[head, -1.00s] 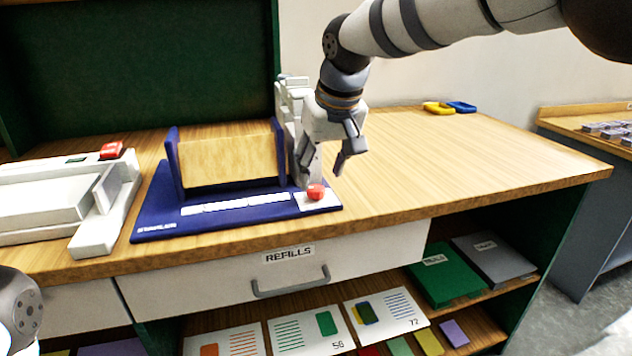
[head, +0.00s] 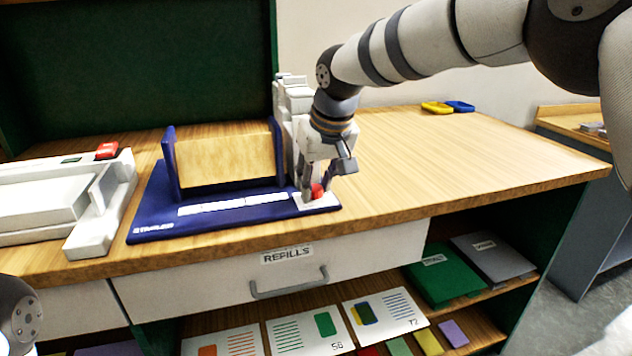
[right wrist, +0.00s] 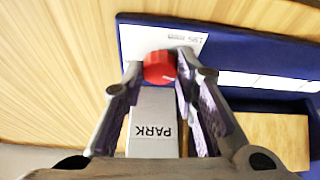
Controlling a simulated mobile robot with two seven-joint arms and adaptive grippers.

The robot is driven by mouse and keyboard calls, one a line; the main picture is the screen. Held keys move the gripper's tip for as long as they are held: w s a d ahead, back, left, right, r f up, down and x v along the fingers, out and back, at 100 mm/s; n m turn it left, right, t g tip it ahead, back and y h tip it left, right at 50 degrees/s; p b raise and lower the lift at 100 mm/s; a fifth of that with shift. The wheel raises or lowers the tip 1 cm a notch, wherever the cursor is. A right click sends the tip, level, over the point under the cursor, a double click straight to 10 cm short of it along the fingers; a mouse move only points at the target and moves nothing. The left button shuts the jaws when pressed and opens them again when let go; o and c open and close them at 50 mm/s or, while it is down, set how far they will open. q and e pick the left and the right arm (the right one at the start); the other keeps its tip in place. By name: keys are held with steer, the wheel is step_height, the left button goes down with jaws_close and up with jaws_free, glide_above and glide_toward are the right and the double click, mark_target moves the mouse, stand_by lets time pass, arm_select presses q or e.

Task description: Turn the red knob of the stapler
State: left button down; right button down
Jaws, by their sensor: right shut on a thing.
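The stapler (head: 155,221) has a dark blue base with raised blue sides, a light wooden block between them and a white upright part behind its right side. Its red knob (head: 317,190) sits on a white plate at the front right corner of the base. My right gripper (head: 318,193) reaches down from above and is shut on the knob. The right wrist view shows the red knob (right wrist: 159,67) with a white mark on it, between the two fingertips (right wrist: 160,72). The fingers partly hide the knob in the head view. My left gripper is out of view.
A white machine (head: 95,215) with a red button (head: 107,150) stands left of the stapler. The table (head: 460,165) is clear on the right, with yellow (head: 437,107) and blue (head: 461,106) items at the back. A refills drawer (head: 220,275) is below the front edge.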

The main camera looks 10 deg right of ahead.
steer(key=shift+d+n+y, duration=0.1)
steer(key=shift+n+y, duration=0.4)
steer(key=shift+n, duration=0.5)
steer(key=shift+f+n+g, duration=0.15)
steer(key=shift+n+g, duration=0.25)
steer(key=shift+n, duration=0.4)
steer(key=n+y, duration=0.1)
steer(key=n, duration=0.1)
steer(key=shift+w+d+f+n+g+b, duration=0.1)
steer(key=shift+n+g+b, duration=0.2)
steer(key=shift+n+b, duration=0.1)
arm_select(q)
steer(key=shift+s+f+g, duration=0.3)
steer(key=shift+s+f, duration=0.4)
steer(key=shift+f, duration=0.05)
arm_select(e)
steer(key=shift+n+y, duration=0.3)
steer(key=shift+n, duration=0.3)
steer(key=c, duration=1.3)
jaws_free()
